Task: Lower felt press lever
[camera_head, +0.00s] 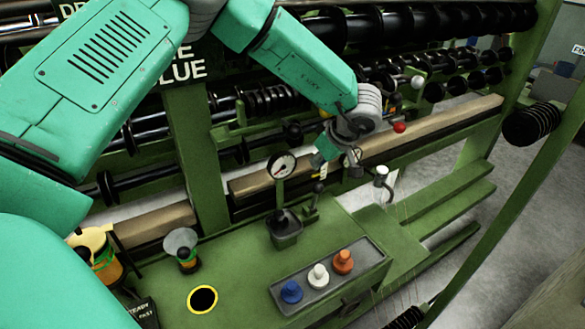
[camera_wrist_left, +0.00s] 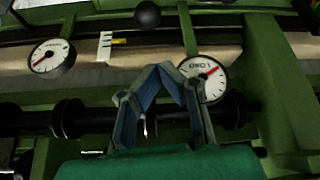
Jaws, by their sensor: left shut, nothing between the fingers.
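My left gripper (camera_head: 352,168) is shut and empty, in front of the green machine frame. In the left wrist view its fingertips (camera_wrist_left: 166,70) meet in a point, and one finger partly covers the right dial gauge (camera_wrist_left: 203,78). A black ball knob (camera_wrist_left: 147,14) sits beyond and above the fingertips, apart from them. A black ball knob also shows in the head view (camera_head: 293,130), left of the gripper. I cannot tell for sure which handle is the felt press lever. My right gripper is not in view.
A left dial gauge (camera_head: 282,165) stands behind the bin.

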